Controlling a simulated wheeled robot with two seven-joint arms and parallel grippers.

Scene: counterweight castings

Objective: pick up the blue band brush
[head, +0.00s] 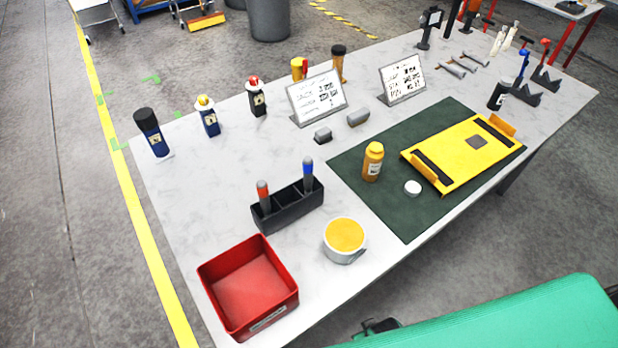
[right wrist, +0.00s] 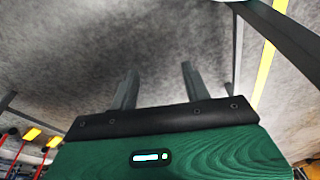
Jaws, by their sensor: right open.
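Another blue-topped item (head: 523,64) stands in a black holder at the far right. I cannot tell for sure which is the blue band brush; bristles are not clear. In the right wrist view my right gripper (right wrist: 159,75) is open and empty, above the grey floor. My left gripper is not in view.
On the table (head: 215,180) stand a red bin (head: 248,287), a white tub with yellow content (head: 344,238), an amber bottle (head: 373,161) and a yellow fixture (head: 462,152) on a dark green mat (head: 408,222). Bottles and sign stands line the back. The caddy's left side has free room.

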